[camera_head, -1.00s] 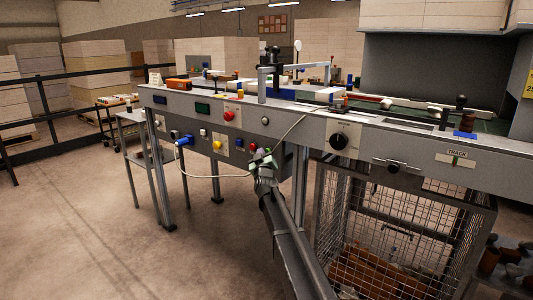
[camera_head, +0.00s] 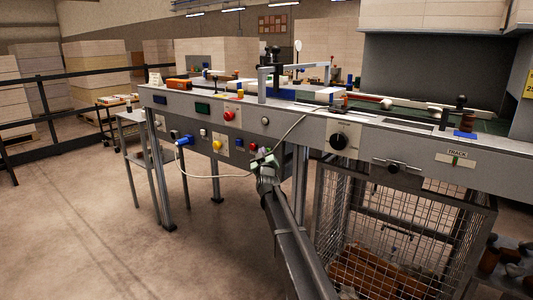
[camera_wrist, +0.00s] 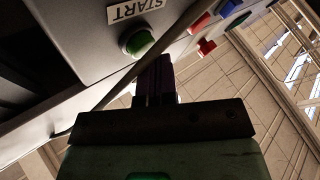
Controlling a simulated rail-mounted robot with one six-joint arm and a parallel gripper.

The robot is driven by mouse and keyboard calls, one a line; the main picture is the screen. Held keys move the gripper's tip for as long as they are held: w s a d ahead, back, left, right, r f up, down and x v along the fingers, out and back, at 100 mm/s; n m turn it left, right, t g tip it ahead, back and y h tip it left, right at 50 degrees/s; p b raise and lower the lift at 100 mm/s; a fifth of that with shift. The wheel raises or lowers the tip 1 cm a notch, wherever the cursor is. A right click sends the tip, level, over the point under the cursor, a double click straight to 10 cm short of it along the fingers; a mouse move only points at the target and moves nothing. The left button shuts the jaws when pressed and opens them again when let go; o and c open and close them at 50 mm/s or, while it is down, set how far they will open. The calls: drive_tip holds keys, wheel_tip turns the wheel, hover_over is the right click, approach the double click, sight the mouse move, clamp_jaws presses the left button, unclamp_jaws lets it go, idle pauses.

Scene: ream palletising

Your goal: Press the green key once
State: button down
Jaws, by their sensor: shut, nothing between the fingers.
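The green key (camera_wrist: 138,42) is a round button in a light ring on the machine's panel, beside a label reading START (camera_wrist: 135,10). It shows in the wrist view at the upper middle. My gripper (camera_wrist: 155,62) is shut and empty, with its fingertips close beside and just below the green key in that view. I cannot tell whether they touch it. In the head view my gripper (camera_head: 262,158) is at the front panel of the machine, and my arm and gripper hide the green key there.
A white cable (camera_head: 215,177) hangs in front of the panel, and a cable (camera_wrist: 155,62) crosses beside my fingers. Red (camera_wrist: 206,47) and blue (camera_wrist: 228,8) controls are close by. A wire cage (camera_head: 400,235) stands under the machine at right.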

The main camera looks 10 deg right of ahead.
drive_tip(key=shift+w+d, duration=0.1)
idle(0.4)
drive_tip(key=shift+s+a, duration=0.55)
drive_tip(key=shift+a, duration=0.1)
drive_tip(key=s+a, duration=0.3)
drive_tip(key=a, duration=0.1)
drive_tip(key=shift+s, duration=0.15)
drive_tip(key=shift+d, duration=0.1)
idle(0.5)
